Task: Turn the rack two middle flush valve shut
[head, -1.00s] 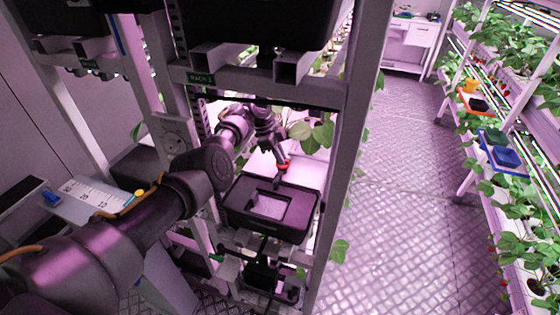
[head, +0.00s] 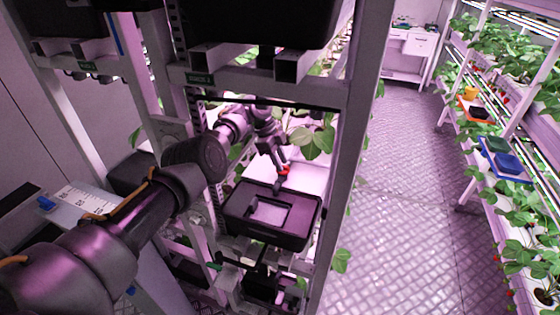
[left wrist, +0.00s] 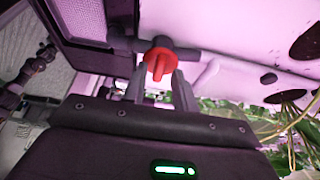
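The red valve handle (head: 285,172) sits on dark pipework above the black tub of rack two. In the left wrist view the red handle (left wrist: 158,64) is a round knob with a raised bar, on a dark horizontal pipe (left wrist: 185,53). My left gripper (head: 279,172) is at the valve, partly covering it in the head view. In the left wrist view its two fingers (left wrist: 158,80) are apart, with the handle's bar between and just beyond the tips. I cannot tell whether they touch it. My right gripper is not in view.
The black tub (head: 236,207) lies just below the gripper. A rack post (head: 352,150) stands close on the right, and a shelf beam labelled as a rack (head: 300,87) runs above. Leaves (head: 318,140) hang beside the gripper. The aisle floor (head: 420,220) is clear.

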